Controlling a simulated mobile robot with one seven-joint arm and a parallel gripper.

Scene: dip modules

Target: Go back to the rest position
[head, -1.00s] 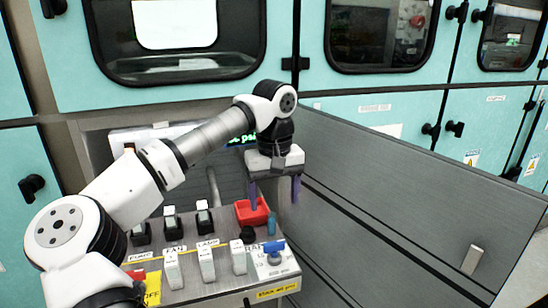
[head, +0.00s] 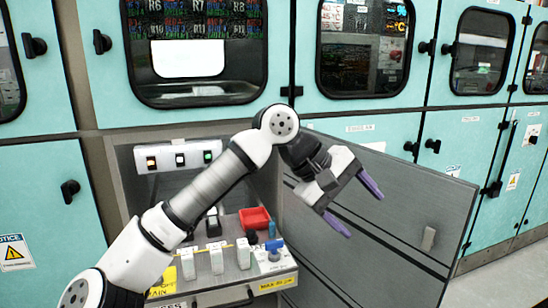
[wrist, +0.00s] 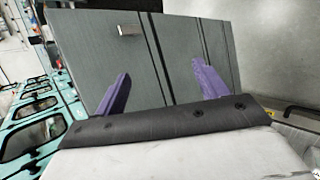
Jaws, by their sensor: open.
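My gripper (head: 355,208) is open and empty, with two purple fingers spread apart. In the head view it hangs in the air to the right of the control panel (head: 215,277), in front of the grey open door (head: 400,225). In the wrist view the gripper (wrist: 160,90) shows both fingers with nothing between them, and the grey door panel fills the space beyond.
The panel carries white switches (head: 215,258), a red tray (head: 254,218) and a blue-topped part (head: 273,246). A light box (head: 180,157) with several lit lamps sits behind it. Teal cabinets (head: 350,120) line the back. Open floor (head: 505,275) shows at the lower right.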

